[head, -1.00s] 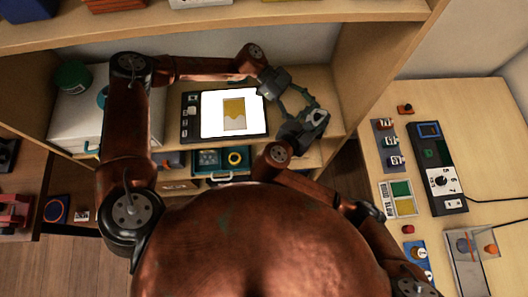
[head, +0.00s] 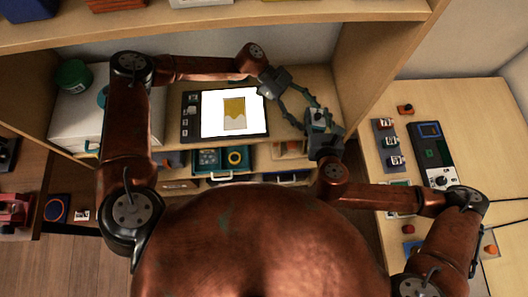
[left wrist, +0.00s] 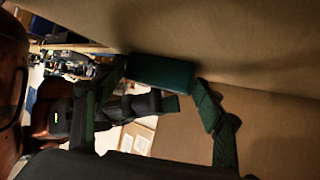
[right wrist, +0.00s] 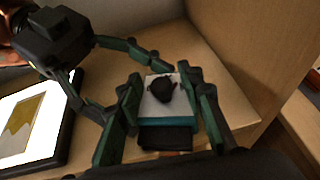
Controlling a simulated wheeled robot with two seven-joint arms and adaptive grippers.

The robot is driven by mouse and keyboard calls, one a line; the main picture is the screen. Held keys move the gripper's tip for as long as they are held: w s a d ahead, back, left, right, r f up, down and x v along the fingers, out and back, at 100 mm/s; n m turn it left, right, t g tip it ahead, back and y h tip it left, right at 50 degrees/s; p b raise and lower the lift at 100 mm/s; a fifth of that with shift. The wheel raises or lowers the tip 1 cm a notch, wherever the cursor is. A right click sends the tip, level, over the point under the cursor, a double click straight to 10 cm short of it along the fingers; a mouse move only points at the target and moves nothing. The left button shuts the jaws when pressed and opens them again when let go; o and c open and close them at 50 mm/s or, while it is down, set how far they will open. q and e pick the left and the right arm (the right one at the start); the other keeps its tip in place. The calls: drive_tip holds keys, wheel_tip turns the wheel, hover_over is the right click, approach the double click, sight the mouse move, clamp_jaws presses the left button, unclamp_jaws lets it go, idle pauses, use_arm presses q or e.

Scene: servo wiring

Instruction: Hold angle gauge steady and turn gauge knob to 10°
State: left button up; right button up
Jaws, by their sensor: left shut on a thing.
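The angle gauge (right wrist: 155,108) is a small teal block with a pale top face and a black knob (right wrist: 163,88). In the head view the gauge (head: 317,117) is small and partly hidden at the shelf's right. My left gripper (head: 303,107) is shut on the gauge; the teal block (left wrist: 161,74) sits between its fingers in the left wrist view. My right gripper (right wrist: 160,88) is open, its fingers on either side of the gauge and knob, facing it from the front. I cannot tell whether they touch it. The gauge's scale and the knob's angle are not readable.
A tablet-like screen (head: 190,115) with a yellow picture lies left of the gauge. The shelf's side wall (head: 362,75) stands close on the right. A drawer (head: 208,160) with teal contents is below. A side table (head: 455,105) holds several modules.

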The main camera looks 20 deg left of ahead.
drive_tip(key=n+g+y, duration=0.2)
drive_tip(key=n+y, duration=0.1)
drive_tip(key=n+g+y, duration=0.2)
drive_tip(key=n+y, duration=0.1)
drive_tip(key=shift+w+d, duration=0.1)
drive_tip(key=shift+d, duration=0.1)
drive_tip(key=v, duration=1.1)
wheel_tip(320, 180, down, 10)
drive_tip(key=d+m+h, duration=0.2)
drive_tip(key=m, duration=0.2)
drive_tip(key=s+a+f+m+g+y, duration=0.1)
drive_tip(key=s+a+f+m+g, duration=0.1)
drive_tip(key=a+f+m, duration=0.3)
drive_tip(key=s+a+f+m+g+y, duration=0.2)
drive_tip(key=a+f+m, duration=0.3)
drive_tip(key=a+f, duration=0.9)
drive_tip(key=a, duration=0.5)
drive_tip(key=shift+a+f+m+g+y, duration=0.2)
drive_tip(key=shift+a+m+g+y, duration=0.1)
drive_tip(key=shift+a, duration=0.1)
drive_tip(key=shift+c, duration=0.2)
